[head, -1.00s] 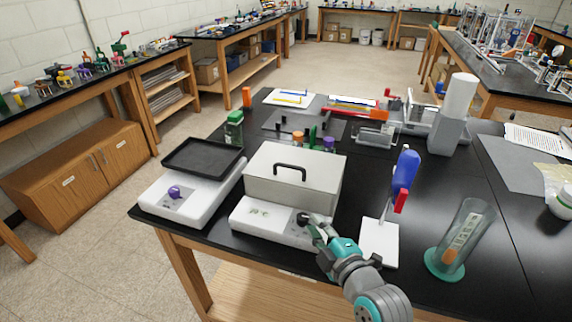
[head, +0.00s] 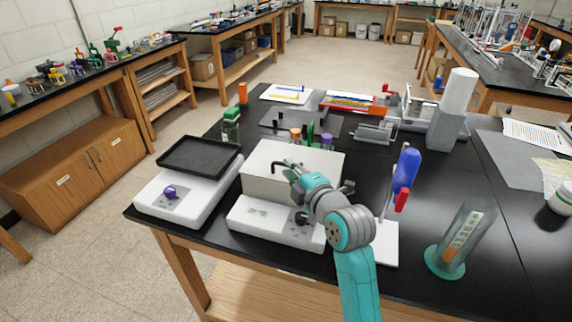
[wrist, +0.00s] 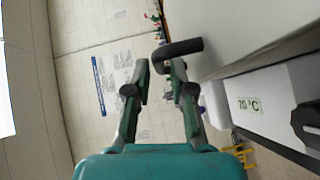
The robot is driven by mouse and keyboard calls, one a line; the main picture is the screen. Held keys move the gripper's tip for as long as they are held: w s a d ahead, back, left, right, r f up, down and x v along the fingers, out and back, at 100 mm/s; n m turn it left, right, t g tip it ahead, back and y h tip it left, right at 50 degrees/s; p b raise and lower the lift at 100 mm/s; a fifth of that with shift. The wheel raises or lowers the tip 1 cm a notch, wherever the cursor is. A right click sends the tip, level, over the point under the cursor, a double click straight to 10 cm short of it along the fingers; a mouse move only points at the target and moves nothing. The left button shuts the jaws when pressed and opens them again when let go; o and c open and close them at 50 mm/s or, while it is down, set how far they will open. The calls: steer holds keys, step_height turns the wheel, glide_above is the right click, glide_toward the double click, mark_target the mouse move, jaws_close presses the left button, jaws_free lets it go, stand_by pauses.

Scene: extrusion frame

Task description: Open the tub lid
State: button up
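The tub (head: 262,187) is a pale grey box on a white base unit (head: 262,222) near the table's front edge. Its flat lid (head: 318,162) is down. A black bar handle (head: 277,163) stands on the lid, its right part hidden behind my gripper (head: 291,173) in the head view. In the wrist view my gripper (wrist: 160,65) is open, its two fingers apart. The handle (wrist: 182,48) shows there just past the fingertips, its bent end in line with the gap. I cannot tell whether they touch.
A balance with a black tray (head: 198,156) stands close on the left. A blue-handled tool (head: 405,168) and a clear cylinder (head: 463,236) stand to the right. Small bottles (head: 326,142) stand just behind the tub. Bare black table lies between tool and cylinder.

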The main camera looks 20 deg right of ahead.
steer(key=shift+w+a+f, duration=0.1)
steer(key=shift+w+a, duration=0.05)
steer(key=shift+w, duration=0.6)
steer(key=shift+w+a+f, duration=0.1)
steer(key=shift+w+a, duration=0.05)
steer(key=shift+w, duration=0.6)
jaws_close()
steer(key=shift+w+r, duration=0.1)
steer(key=shift+r, duration=0.05)
